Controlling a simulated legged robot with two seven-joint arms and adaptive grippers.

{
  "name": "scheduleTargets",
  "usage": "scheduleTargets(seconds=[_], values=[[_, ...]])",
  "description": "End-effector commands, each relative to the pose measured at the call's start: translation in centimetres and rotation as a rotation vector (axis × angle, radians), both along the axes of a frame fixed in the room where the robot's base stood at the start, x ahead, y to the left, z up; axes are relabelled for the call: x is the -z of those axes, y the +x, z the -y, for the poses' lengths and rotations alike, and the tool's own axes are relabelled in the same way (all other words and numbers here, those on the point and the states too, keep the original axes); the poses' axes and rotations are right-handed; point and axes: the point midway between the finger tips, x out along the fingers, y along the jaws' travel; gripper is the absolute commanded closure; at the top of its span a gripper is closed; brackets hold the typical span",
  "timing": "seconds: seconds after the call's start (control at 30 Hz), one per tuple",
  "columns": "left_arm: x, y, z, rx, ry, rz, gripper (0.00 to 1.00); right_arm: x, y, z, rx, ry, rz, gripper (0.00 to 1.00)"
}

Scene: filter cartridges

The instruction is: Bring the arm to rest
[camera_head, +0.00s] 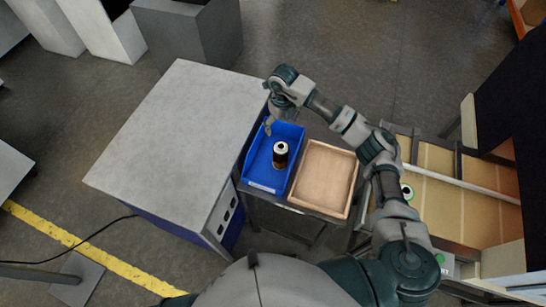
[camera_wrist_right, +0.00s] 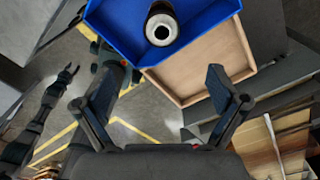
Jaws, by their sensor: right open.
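My right gripper (camera_head: 269,124) hangs at the far left edge of the blue bin (camera_head: 263,184), with its arm reaching over from the right. In the wrist view its fingers (camera_wrist_right: 160,92) are spread apart with nothing between them. A dark filter cartridge with a pale top (camera_head: 281,150) stands in the blue bin, apart from the gripper. It also shows in the wrist view (camera_wrist_right: 161,27), inside the bin (camera_wrist_right: 205,22). Another arm with a small gripper (camera_wrist_right: 67,74), seemingly my left, shows at the left of the wrist view; its jaw state is unclear.
A shallow tan tray (camera_head: 351,180) stands right of the blue bin. A grey-topped cabinet (camera_head: 175,135) is to the left.

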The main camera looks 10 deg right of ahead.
Motion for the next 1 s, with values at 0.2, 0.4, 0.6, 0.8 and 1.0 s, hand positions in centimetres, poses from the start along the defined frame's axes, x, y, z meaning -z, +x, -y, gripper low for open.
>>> scheduleTargets(seconds=[0.2,0.4,0.6,0.8,1.0], values=[[0.0,0.0,-0.1,0.001,-0.003,0.0,0.6,-2.8,0.1,-0.2,0.0,-0.002,0.001,0.04],[0.1,0.0,-0.2,0.001,-0.005,0.001,0.6,-3.2,0.0,-0.5,-0.001,-0.003,0.0,0.04],[0.1,0.1,-0.1,0.001,-0.003,-0.001,0.6,-3.2,0.0,-0.3,0.0,-0.002,0.0,0.04],[0.1,0.2,0.0,0.001,-0.003,-0.001,0.6,-2.8,-0.2,-0.7,-0.01,0.023,-0.002,0.04],[0.1,0.2,0.0,0.0,-0.003,0.0,0.6,-0.2,-2.7,-9.5,-0.117,0.381,0.003,0.04]])
